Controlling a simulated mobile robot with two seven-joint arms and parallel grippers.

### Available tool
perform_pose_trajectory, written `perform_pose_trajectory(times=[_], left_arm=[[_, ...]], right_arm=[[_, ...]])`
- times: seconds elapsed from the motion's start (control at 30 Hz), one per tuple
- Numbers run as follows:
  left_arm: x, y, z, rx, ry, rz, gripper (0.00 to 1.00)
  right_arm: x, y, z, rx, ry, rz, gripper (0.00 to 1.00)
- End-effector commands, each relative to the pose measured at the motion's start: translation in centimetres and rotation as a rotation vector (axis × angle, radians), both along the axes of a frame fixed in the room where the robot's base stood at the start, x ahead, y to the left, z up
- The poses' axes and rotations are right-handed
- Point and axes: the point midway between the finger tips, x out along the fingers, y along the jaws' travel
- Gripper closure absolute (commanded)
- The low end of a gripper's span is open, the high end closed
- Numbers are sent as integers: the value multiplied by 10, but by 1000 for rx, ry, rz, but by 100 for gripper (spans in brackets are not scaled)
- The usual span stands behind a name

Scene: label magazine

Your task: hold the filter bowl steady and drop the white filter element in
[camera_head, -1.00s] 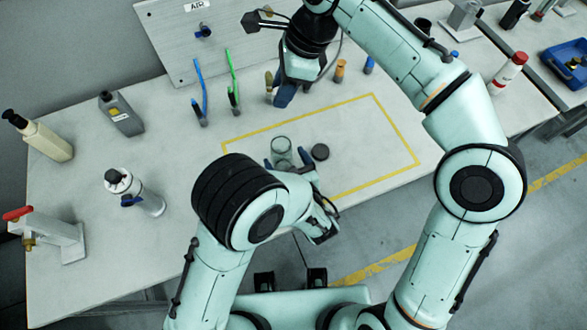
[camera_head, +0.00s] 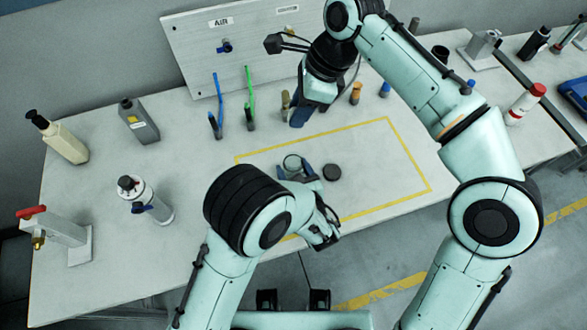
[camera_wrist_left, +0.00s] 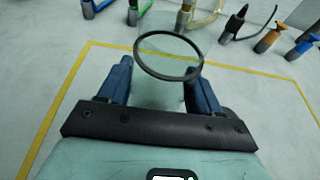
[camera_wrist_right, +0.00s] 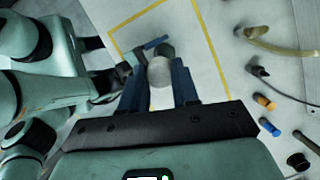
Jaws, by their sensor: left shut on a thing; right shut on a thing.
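The clear filter bowl (camera_head: 293,163) with a dark rim stands upright in the yellow-outlined area. My left gripper (camera_head: 298,174) is shut on it from the near side. In the left wrist view the bowl's rim (camera_wrist_left: 168,77) shows just beyond the blue fingers. My right gripper (camera_head: 299,117) hangs beyond the bowl, higher in the head view, pointing down. In the right wrist view the white filter element (camera_wrist_right: 160,72) is between its fingers; the bowl shows dimly behind it. The element is hidden in the head view by the gripper.
A round dark cap (camera_head: 332,172) lies just right of the bowl. A green tube (camera_head: 249,95) and a blue tube (camera_head: 216,95) stand at the back left. The right of the outlined area is clear.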

Motion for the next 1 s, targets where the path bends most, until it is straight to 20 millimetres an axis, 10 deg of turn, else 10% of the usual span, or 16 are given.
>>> perform_pose_trajectory(times=[1.0], left_arm=[[0,0,0,-1,-1,0,70]], right_arm=[[0,-1,-71,-1,2,-2,100]])
